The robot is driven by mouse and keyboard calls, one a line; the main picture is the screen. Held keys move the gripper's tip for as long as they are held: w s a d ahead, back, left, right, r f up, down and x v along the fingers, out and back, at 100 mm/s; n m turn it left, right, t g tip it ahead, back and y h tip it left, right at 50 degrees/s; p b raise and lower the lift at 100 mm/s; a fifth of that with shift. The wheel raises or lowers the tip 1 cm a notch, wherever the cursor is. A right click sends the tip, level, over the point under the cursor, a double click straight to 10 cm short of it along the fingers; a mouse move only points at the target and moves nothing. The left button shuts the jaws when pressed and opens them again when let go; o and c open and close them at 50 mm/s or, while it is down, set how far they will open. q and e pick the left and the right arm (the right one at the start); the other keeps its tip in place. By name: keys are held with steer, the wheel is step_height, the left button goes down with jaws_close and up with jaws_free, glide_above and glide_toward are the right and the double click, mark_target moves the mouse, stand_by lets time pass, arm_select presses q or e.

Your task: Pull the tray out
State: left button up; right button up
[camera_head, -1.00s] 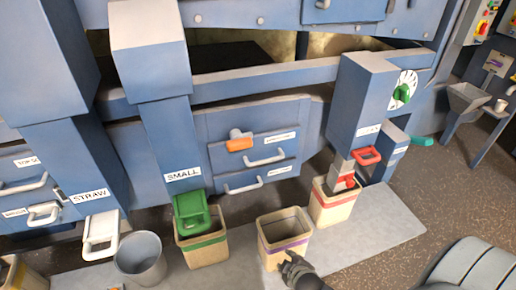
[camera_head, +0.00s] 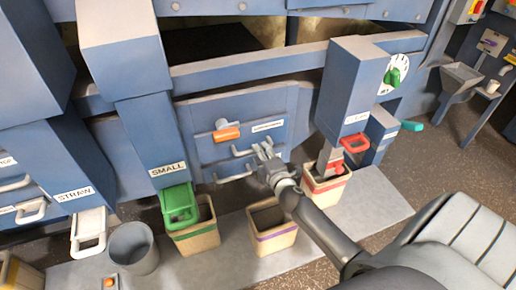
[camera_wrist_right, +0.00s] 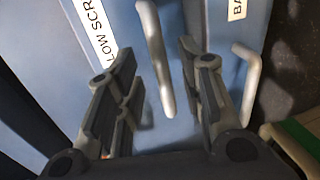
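The blue panel has two pull-out fronts with pale bar handles. The upper tray front (camera_head: 255,135) has an orange latch (camera_head: 227,132) and a white label, which reads "LOW SCR…" in the right wrist view (camera_wrist_right: 97,30). The lower tray front (camera_head: 212,172) sits just below, and its label begins "BA" in the right wrist view (camera_wrist_right: 237,8). Both look closed. My right gripper (camera_head: 265,155) is open at the upper handle. In the right wrist view that handle (camera_wrist_right: 155,60) lies between and beyond the spread fingers (camera_wrist_right: 160,95); contact cannot be told. My left gripper is not in view.
Square buckets with green (camera_head: 197,238), purple (camera_head: 272,235) and red (camera_head: 327,190) bands stand below on a grey slab. A round grey bucket (camera_head: 133,248) is at left. Chutes with green (camera_head: 180,206), white (camera_head: 88,232) and red (camera_head: 355,144) gates hang around the panel.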

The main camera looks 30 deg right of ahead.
steer(key=shift+x, duration=1.9)
jaws_close()
